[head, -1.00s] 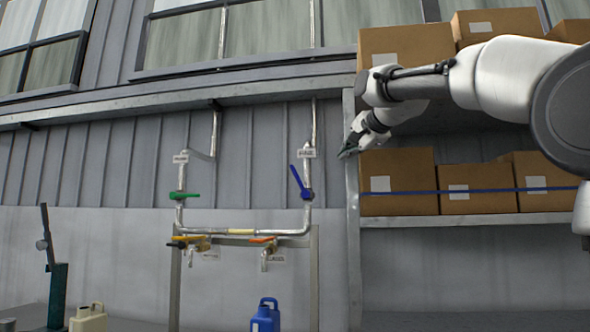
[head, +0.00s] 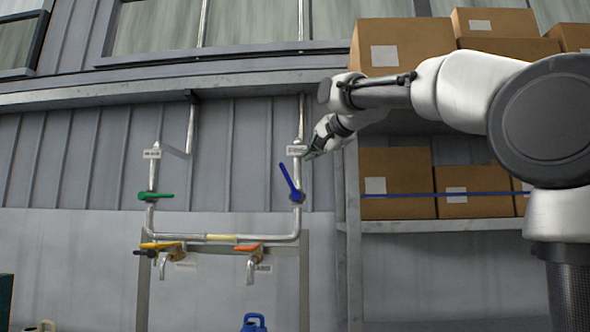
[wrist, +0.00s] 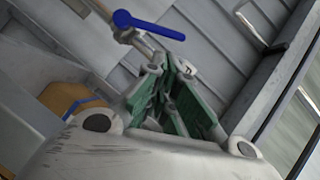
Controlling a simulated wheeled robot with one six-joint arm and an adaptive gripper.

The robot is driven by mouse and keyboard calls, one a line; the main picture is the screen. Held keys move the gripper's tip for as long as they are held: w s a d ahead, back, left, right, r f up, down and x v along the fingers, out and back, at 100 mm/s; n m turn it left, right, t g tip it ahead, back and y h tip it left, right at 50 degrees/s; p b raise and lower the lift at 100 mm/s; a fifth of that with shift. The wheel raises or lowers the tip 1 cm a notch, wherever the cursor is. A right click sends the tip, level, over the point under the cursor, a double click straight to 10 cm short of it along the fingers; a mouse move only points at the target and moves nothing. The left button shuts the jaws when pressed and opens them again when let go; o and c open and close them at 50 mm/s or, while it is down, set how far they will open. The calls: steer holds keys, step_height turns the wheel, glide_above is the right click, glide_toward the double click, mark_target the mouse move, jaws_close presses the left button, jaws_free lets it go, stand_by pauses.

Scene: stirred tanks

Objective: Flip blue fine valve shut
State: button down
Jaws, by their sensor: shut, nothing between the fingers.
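The blue valve lever (head: 289,181) sits on the right vertical pipe in the head view, tilted with its free end up and to the left. In the wrist view the blue lever (wrist: 148,24) shows beyond my fingers, near the top. My gripper (head: 309,154) is up and to the right of the lever, close to the pipe's label, and apart from the lever as far as I can tell. In the wrist view my gripper (wrist: 170,75) has its green-padded fingers together with nothing between them.
A green-handled valve (head: 156,196) is on the left pipe. Yellow (head: 160,245) and orange (head: 247,248) handled taps hang below the cross pipe. A shelf with cardboard boxes (head: 397,183) stands to the right, its post near my arm. A blue jug (head: 254,323) is below.

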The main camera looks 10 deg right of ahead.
mark_target(288, 178)
steer(key=x, duration=1)
steer(key=shift+a, duration=0.1)
stand_by(0.4)
steer(key=shift+a, duration=0.15)
